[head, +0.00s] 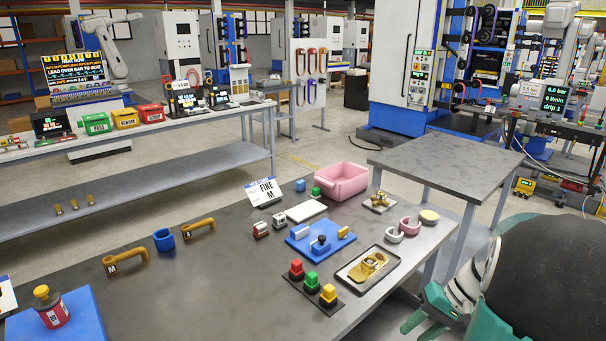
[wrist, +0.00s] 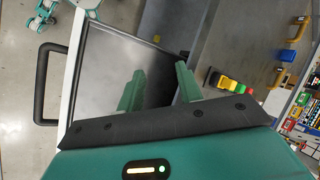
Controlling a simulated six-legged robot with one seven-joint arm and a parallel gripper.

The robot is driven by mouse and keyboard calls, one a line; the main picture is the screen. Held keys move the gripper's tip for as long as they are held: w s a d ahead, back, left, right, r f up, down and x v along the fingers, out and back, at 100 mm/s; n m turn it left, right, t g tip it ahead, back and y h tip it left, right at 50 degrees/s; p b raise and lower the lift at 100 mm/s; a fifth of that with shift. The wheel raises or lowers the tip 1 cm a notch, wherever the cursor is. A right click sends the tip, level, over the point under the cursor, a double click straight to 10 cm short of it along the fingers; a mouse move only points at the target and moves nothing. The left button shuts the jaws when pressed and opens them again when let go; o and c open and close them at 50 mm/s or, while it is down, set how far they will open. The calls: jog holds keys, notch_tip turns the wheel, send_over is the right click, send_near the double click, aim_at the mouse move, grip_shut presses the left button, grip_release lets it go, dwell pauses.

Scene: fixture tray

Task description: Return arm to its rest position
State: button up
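My gripper (head: 420,322) is at the lower right of the head view, beside the front right edge of the workbench (head: 215,290) and clear of the parts on it. My dark arm covers the lower right corner. In the wrist view my gripper (wrist: 160,75) shows two green fingers standing apart with nothing between them. It is open and empty. The black-rimmed tray (head: 346,275) with a brass-coloured part (head: 372,264) lies on the bench near its right edge. A blue fixture plate (head: 300,245) with small parts on it lies behind that.
Red, green and yellow blocks (head: 312,282) stand in front of the plate. A pink bin (head: 342,182), pink and white hooks (head: 408,227) and orange handles (head: 125,262) also lie on the bench. A bare grey table (head: 445,165) stands behind, to the right.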

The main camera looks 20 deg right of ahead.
jog(key=a+r+n+t+h, duration=0.1)
jog(key=a+r, duration=0.3)
jog(key=a, duration=0.4)
jog(key=s+a+r+n+t+h, duration=0.1)
jog(key=a+r+n+h, duration=0.2)
jog(key=a, duration=0.6)
jog(key=s+a+r+n+t+h, duration=0.1)
jog(key=a+r+n+h, duration=0.1)
jog(key=a+r, duration=0.4)
jog(key=a, duration=0.3)
jog(key=shift+r, duration=0.15)
jog(key=shift+s+d, duration=0.1)
